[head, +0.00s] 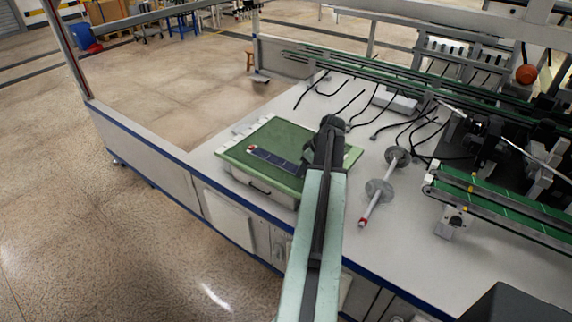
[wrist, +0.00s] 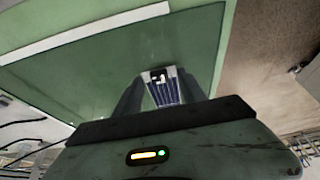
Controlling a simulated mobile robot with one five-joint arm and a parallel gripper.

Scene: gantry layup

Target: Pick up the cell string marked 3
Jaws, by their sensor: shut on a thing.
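A dark blue cell string (head: 275,160) with a red and white end shows over the green top of a box (head: 262,135). In the wrist view the string (wrist: 166,92) runs between my two fingers, with a white tag and a black mark at its far end. The mark is too small to read. My gripper (wrist: 160,84) is shut on the string; in the head view my gripper (head: 307,156) is at its right end, partly hidden by my arm. I cannot tell whether the string touches the green top.
A rod with grey discs (head: 380,190) lies right of the box on the white bench. Black cables (head: 345,106) lie behind. Green conveyors (head: 505,200) and machinery stand at the right. A metal post (head: 67,50) and rail bound the left side; the floor beyond is open.

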